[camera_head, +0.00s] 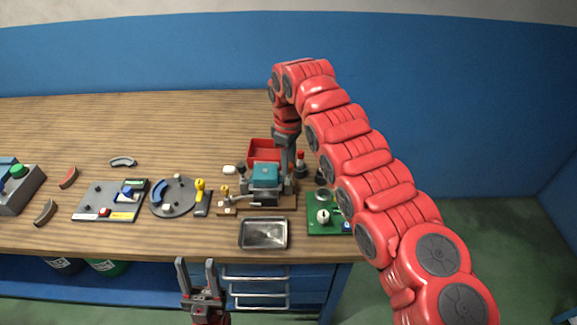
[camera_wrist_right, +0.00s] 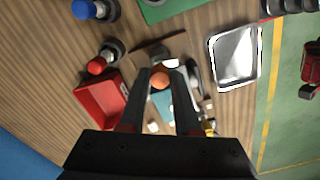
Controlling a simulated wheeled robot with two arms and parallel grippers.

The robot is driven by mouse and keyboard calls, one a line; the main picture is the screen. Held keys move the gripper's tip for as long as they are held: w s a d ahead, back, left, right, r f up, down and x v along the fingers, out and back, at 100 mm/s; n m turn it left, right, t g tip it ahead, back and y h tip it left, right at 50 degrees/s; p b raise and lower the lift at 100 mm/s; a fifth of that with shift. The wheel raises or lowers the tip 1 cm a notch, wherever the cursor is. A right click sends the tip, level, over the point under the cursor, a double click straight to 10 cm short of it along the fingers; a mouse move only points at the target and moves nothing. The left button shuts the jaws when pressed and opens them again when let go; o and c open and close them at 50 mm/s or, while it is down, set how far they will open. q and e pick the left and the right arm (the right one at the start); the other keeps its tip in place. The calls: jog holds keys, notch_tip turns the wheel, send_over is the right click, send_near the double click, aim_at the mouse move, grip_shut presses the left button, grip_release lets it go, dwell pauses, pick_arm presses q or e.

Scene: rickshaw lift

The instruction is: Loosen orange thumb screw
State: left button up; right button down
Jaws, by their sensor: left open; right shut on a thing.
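The orange thumb screw (camera_wrist_right: 160,79) shows as a round orange head between my right fingertips (camera_wrist_right: 160,78) in the right wrist view. The fingers are shut on it. In the head view my right gripper (camera_head: 286,165) points down at the right side of the teal-topped fixture (camera_head: 265,171), and the screw is hidden there. Part of the teal top (camera_wrist_right: 164,107) also shows between the fingers in the wrist view. My left gripper (camera_head: 197,277) is open and empty, fingers pointing up, in front of the table's front edge.
A red bin (camera_head: 262,149) stands behind the fixture. A metal tray (camera_head: 264,234) lies in front, and a green board (camera_head: 325,219) to the right. A round grey plate (camera_head: 174,203) and a grey panel (camera_head: 96,203) are to the left. The table's back left is mostly clear.

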jog(key=shift+n, duration=1.1)
jog(key=c, duration=0.6)
grip_release()
jog(key=shift+r+b, duration=0.25)
jog(key=shift+b, duration=0.05)
notch_tip(320, 180, up, 7)
jog(key=shift+a+f+p, duration=0.15)
jog(key=shift+p, duration=0.35)
notch_tip(320, 180, up, 10)
jog(key=p, duration=0.9)
jog(key=shift+p, duration=0.4)
